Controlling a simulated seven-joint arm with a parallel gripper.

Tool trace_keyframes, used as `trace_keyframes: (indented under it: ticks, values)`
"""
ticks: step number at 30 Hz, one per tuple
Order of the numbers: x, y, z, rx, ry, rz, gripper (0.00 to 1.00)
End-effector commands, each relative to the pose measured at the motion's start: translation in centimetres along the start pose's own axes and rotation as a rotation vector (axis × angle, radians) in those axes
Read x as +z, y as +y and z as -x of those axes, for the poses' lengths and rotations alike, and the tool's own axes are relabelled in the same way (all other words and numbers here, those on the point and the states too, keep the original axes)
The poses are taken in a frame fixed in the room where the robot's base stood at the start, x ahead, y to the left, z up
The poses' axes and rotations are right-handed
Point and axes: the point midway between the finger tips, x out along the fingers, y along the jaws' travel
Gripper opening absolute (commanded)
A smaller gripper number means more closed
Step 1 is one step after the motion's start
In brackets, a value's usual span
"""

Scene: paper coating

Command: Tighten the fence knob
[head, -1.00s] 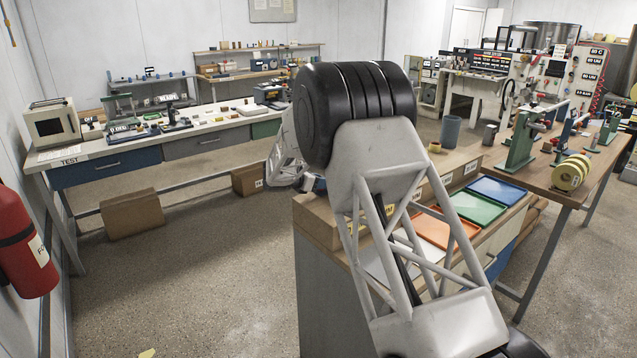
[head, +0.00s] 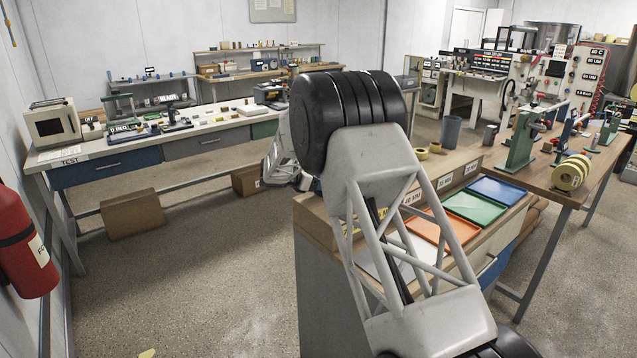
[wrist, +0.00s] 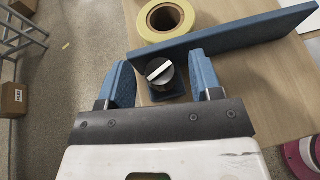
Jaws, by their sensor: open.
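The fence knob (wrist: 160,72) shows in the wrist view as a round dark knob with a pale bar across its face, on a small dark blue base. It sits beside a long blue fence bar (wrist: 240,36) that runs slantwise to the upper right. My gripper (wrist: 158,66) is open, with one blue finger on the left of the knob and one on the right. Gaps show between the knob and both fingers, so it is not gripped. The height of the fingers over the knob is hard to tell. In the head view my arm hides the knob and the fence.
A yellow roll (wrist: 168,18) lies just beyond the fence on the wooden top (wrist: 250,88). A pink-rimmed roll (wrist: 302,155) is at the lower right. Open floor (wrist: 85,65) lies left of the top. In the head view, coloured trays (head: 475,207) sit on the cabinet's right side.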

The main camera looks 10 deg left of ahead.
Motion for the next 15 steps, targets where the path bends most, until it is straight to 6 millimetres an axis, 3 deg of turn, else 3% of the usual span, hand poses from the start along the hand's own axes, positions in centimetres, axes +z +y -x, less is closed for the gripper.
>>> trace_keyframes:
  ticks: [8, 15]
  values:
    - [0.0, 0.0, 0.8, 0.001, 0.000, 0.000, 0.59]
    - [0.0, 0.0, 3.4, 0.001, 0.000, 0.000, 0.59]
